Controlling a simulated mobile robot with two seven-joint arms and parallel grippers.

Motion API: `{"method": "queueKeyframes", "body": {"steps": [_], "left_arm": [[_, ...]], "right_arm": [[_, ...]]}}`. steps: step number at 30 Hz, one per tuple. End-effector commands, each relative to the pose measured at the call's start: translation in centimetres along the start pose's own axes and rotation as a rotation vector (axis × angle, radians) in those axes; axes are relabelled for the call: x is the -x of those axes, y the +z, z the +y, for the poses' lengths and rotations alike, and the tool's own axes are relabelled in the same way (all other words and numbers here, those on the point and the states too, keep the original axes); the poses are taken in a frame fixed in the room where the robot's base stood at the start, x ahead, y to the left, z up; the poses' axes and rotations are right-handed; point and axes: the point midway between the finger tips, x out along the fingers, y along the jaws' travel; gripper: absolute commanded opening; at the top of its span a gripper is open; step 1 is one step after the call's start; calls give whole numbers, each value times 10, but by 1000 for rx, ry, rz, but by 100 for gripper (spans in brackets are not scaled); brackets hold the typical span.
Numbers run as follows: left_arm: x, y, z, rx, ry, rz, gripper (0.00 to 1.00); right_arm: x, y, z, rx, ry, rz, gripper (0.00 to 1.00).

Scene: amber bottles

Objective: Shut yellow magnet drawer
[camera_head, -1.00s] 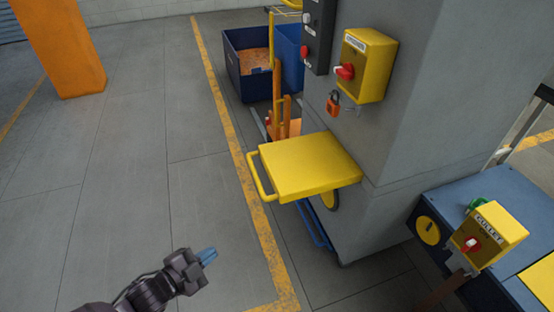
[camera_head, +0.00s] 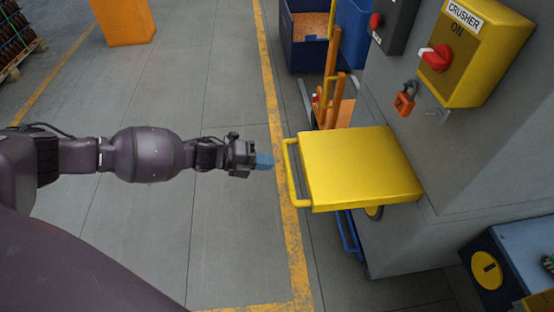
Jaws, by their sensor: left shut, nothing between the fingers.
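The yellow magnet drawer (camera_head: 358,166) sticks out from the left face of the grey machine housing, so it stands open. Its yellow bar handle (camera_head: 291,172) is on the drawer's left end. My left gripper (camera_head: 264,161) is just left of the handle at about its height in the picture. Its blue fingertips are shut and empty, pointing right toward the handle. A small gap shows between the fingertips and the handle. My right gripper is not in view.
The grey housing (camera_head: 400,240) carries a yellow crusher switch box (camera_head: 475,50) with a red knob and an orange padlock (camera_head: 404,101). Behind the drawer are an orange pallet truck (camera_head: 334,112) and a blue bin (camera_head: 306,45).

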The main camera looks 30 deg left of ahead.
Motion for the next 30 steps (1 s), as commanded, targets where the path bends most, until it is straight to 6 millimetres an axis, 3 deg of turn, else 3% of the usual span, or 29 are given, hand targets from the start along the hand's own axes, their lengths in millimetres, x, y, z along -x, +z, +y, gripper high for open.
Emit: {"method": "queueKeyframes", "body": {"steps": [8, 15, 30], "left_arm": [[-49, -2, 5, 8, 1, 3, 0], [-76, -1, 4, 6, 1, 1, 0], [-84, -1, 0, 3, -1, 0, 0]], "right_arm": [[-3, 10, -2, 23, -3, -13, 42], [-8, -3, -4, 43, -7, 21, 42], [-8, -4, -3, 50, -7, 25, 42]]}}
